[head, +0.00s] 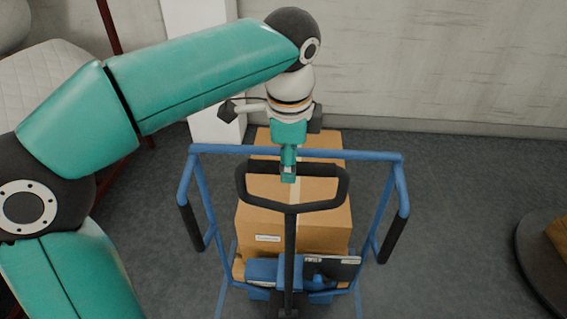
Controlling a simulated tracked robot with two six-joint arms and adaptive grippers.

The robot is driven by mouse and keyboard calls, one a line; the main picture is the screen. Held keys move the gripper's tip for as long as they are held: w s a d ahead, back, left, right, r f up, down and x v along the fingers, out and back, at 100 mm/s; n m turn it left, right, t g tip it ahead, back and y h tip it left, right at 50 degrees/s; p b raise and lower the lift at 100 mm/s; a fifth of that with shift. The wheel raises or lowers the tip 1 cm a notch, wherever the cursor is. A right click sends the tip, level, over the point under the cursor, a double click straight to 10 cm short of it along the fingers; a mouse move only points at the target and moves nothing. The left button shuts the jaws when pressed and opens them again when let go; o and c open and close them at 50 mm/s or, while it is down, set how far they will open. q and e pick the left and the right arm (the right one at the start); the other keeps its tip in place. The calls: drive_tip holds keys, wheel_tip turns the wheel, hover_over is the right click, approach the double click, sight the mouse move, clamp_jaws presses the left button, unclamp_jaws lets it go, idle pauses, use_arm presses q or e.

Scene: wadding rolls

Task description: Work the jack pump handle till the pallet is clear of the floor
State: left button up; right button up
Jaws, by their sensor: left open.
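The jack pump handle (291,232) is a black upright shaft with a looped grip (338,190) at its top, standing in the middle of the head view. My left gripper (288,176) points down over the far bar of the loop. It is open, with nothing seen held, and hides part of that bar. I cannot tell whether it touches the bar. The blue jack body (262,270) shows low in the view, behind the shaft. The pallet and its gap to the floor are not discernible. My right gripper is not in view.
Brown cardboard boxes (260,222) are stacked behind the handle. A blue tubular frame (375,155) with black side grips (393,240) surrounds them. A white post (216,125) stands by the back wall. A dark round object (535,262) is at right. Grey floor is clear between.

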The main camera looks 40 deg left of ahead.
use_arm(q)
drive_tip(key=shift+w+a+f, duration=0.1)
drive_tip(key=shift+f, duration=0.65)
drive_tip(key=shift+c, duration=0.4)
clamp_jaws()
